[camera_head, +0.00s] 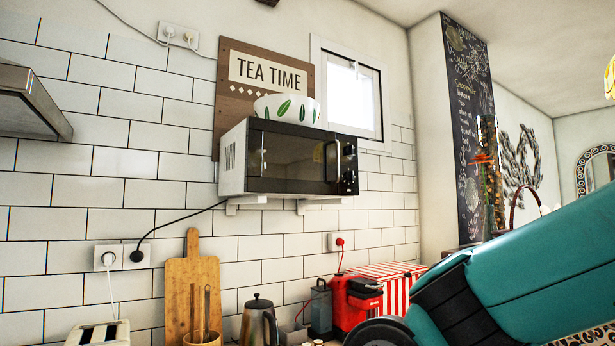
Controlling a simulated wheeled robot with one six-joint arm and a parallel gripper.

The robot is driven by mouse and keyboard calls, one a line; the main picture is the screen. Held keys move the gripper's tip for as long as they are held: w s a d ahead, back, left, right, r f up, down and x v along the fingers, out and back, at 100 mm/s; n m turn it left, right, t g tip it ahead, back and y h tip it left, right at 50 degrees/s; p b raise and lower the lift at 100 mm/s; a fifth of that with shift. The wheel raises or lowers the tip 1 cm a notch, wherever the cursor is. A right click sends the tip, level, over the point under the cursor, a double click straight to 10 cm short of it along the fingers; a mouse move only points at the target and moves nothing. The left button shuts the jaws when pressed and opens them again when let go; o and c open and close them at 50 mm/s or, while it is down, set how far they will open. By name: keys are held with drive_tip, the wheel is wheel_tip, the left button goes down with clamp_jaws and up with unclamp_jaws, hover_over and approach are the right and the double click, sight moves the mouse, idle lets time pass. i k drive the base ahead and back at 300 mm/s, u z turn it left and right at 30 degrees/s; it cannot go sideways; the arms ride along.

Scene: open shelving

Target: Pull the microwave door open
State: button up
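The microwave (233,160) sits on white wall brackets, high on the tiled wall near the middle of the view. Its dark glass door (285,160) looks closed. A dark vertical handle (331,165) is at the door's right side, beside a black control panel with round knobs (349,168). My teal arm comes in from the lower right, below and to the right of the microwave and apart from it. My gripper is not in view.
A white bowl with green leaves (287,108) stands on the microwave. Below are a cutting board (192,285), a kettle (258,322), a red coffee machine (357,303) and a striped box (395,284). A range hood (30,100) juts in at left. The space before the door looks clear.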

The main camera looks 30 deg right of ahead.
sight(281, 156)
drive_tip(key=i, duration=1.25)
drive_tip(key=z, duration=1.6)
